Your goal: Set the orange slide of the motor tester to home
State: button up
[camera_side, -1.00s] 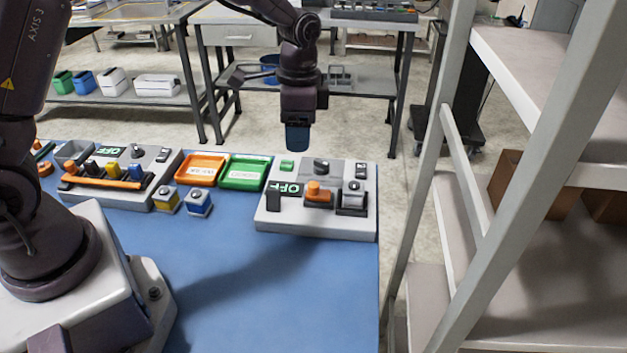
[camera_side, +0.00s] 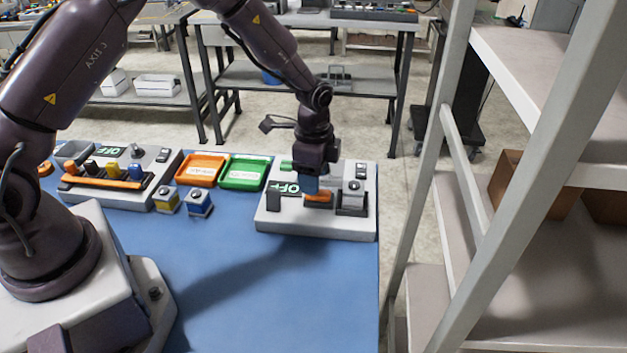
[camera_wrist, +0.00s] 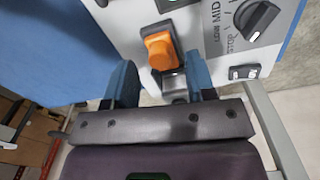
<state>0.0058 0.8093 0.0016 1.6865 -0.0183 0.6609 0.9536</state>
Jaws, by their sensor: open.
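The motor tester (camera_side: 285,222) is a light grey box at the right end of the blue table, with a lit green OFF display (camera_side: 284,187). Its orange slide (camera_side: 318,198) is partly hidden under my gripper (camera_side: 310,187) in the side view. In the wrist view the orange slide (camera_wrist: 161,50) sits in a dark track, just beyond and roughly between the blue fingertips of my gripper (camera_wrist: 161,76). The fingers are apart, with a visible gap to each side of the slide. I cannot read which position the slide is at.
A black dial (camera_wrist: 257,17) marked LOW and MID stands beside the slide, with a small rocker switch (camera_wrist: 244,72). A green tray (camera_side: 244,173), an orange tray (camera_side: 201,170) and another grey device (camera_side: 140,195) lie left of the tester. The table front is clear.

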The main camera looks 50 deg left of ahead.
aim_at(328, 194)
jog(key=shift+f, duration=0.9)
jog(key=shift+c, duration=0.4)
grip_shut()
jog(key=shift+w+d+r, duration=0.1)
jog(key=shift+w+d, duration=1)
jog(key=shift+w, duration=0.05)
jog(key=shift+o, duration=0.4)
grip_release()
jog(key=shift+s, duration=0.1)
jog(key=shift+r, duration=0.1)
notch_tip(328, 194, up, 13)
